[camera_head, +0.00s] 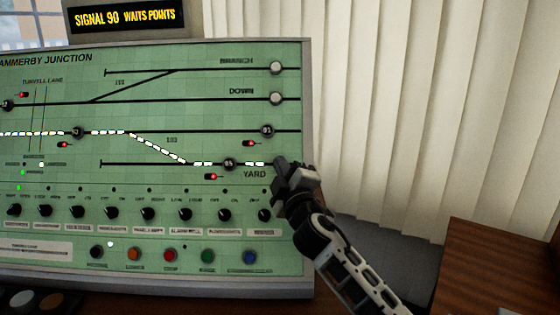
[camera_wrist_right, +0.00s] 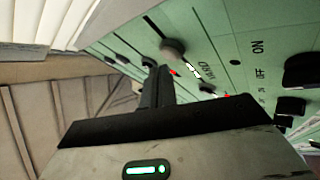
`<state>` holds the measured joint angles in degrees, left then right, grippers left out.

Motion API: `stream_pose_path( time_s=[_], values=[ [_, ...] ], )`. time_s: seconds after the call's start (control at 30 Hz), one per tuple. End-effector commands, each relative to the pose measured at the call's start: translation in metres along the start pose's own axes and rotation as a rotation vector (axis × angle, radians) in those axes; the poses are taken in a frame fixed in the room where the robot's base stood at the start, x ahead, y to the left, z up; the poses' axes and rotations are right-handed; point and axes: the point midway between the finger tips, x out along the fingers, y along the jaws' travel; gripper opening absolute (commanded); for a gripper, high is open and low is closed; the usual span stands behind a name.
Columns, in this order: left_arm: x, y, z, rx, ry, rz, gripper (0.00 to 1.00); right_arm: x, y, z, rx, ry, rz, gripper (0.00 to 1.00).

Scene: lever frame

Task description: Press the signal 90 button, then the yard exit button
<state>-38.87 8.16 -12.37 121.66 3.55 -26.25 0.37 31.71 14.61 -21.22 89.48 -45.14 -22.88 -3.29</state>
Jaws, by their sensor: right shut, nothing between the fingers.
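A green track panel (camera_head: 130,185) fills the left of the head view. A lit white dashed route runs along it and ends at the YARD label. My right gripper (camera_head: 283,172) is shut and empty at the right end of the yard line, covering that spot. In the right wrist view, a grey round button (camera_wrist_right: 172,49), apparently the yard exit button, shows at the line's end beside the fingers (camera_wrist_right: 158,85). I cannot tell whether they touch it. No button marked signal 90 is readable. My left gripper is out of view.
A display (camera_head: 125,16) above the panel reads "SIGNAL 90 WAITS POINTS". Grey buttons for the branch (camera_head: 276,68) and down (camera_head: 276,98) lines sit above my right gripper. Black knobs (camera_head: 148,213) and coloured buttons line the panel's lower part. A wooden desk (camera_head: 500,270) stands at right.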

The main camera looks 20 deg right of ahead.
Motion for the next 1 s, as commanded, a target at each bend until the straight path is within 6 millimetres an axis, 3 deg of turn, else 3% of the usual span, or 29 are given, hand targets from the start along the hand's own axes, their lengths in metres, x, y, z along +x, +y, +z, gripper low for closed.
stream_pose_path(
  time_s=[0.43,1.0],
  values=[
    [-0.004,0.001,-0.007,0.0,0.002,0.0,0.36,-0.004,0.005,-0.004,0.0,0.0,0.0,0.0],
    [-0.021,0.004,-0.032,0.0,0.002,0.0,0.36,-0.037,0.028,-0.027,0.0,0.0,0.001,0.0]
  ],
)
